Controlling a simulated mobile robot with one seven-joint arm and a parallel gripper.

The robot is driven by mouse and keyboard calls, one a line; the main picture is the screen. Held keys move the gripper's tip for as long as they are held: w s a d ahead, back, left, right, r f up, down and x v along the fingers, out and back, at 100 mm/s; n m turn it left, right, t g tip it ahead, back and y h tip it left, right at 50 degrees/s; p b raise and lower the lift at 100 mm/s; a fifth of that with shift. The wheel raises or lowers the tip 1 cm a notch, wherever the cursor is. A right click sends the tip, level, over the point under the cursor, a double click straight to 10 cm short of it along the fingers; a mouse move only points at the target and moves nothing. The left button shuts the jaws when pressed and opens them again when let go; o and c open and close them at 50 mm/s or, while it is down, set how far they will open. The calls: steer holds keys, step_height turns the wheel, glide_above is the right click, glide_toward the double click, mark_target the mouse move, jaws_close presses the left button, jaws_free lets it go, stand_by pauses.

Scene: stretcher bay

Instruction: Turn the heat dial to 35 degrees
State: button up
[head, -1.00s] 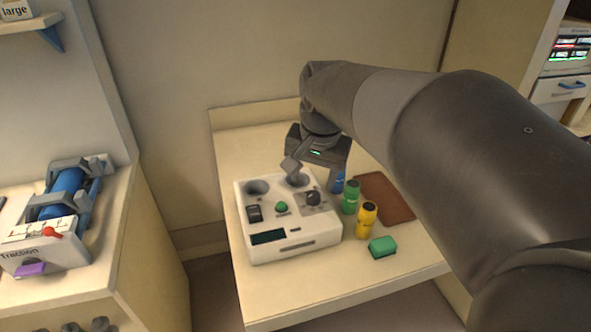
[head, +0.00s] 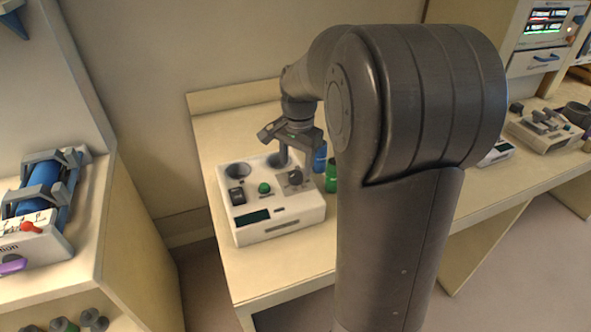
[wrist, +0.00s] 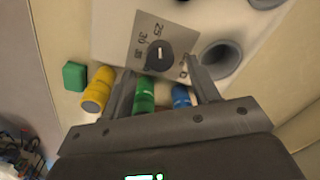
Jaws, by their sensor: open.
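The heat dial (wrist: 160,57) is a dark round knob with a white mark, on a grey plate printed 25, 30 and 35. The mark points roughly up in the wrist view, nearest the 25; its exact setting is unclear. In the head view the dial (head: 295,177) sits at the right of the white warmer box (head: 262,232). My gripper (wrist: 158,68) is open, its fingers spread on either side of the dial in the wrist view. In the head view my gripper (head: 288,153) is above the box's back right part. Whether it touches the dial cannot be told.
The box has a green button (head: 264,188), a black switch (head: 237,196) and a round well (head: 238,170). Blue (head: 320,157), green (head: 331,175) and yellow (wrist: 98,90) bottles and a green block (wrist: 74,76) stand close beside it. My arm hides the table's right part.

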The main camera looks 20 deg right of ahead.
mark_target(295, 174)
steer(key=shift+f, duration=1.7)
steer(key=shift+w, duration=0.1)
steer(key=c, duration=1)
